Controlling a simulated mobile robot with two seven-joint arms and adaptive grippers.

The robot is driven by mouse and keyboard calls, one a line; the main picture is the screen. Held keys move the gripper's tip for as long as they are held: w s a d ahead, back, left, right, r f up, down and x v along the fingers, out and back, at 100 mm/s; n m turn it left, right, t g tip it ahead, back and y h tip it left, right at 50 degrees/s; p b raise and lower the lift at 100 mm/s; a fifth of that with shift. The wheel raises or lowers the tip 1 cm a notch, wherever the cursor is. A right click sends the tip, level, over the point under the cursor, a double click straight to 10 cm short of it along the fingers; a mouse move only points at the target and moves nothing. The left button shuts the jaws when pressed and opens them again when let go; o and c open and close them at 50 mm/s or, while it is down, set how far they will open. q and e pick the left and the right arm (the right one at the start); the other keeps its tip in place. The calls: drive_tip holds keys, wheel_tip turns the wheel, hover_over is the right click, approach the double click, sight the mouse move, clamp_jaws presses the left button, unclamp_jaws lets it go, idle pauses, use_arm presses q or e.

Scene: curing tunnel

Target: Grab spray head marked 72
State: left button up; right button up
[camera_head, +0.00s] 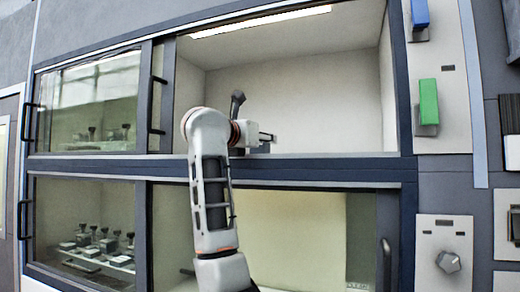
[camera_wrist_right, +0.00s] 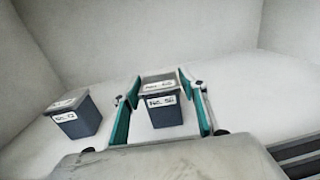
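In the right wrist view, a dark blue-grey block with a pale top and white labels (camera_wrist_right: 165,112) stands between the teal fingers of my right gripper (camera_wrist_right: 162,118). The fingers are open, with a gap on each side of the block. Its label is too blurred to read surely. A similar labelled block (camera_wrist_right: 84,120) stands to the left, outside the fingers; its marking is also unclear. In the head view my right arm reaches into the open upper compartment, with the gripper (camera_head: 268,137) near its floor; the blocks cannot be made out there. My left gripper is not in view.
The upper compartment (camera_head: 320,100) is open at the right, with white walls. Sliding glass (camera_head: 95,100) covers its left part. The lower compartment shows several dark-topped items (camera_head: 100,243) behind glass. A green handle (camera_head: 428,102) and a blue one (camera_head: 420,14) are at the right.

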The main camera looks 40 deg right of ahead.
drive_tip(key=c, duration=0.8)
drive_tip(key=shift+c, duration=0.2)
drive_tip(key=shift+r, duration=0.15)
wheel_tip(320, 180, up, 20)
drive_tip(key=shift+f, duration=0.2)
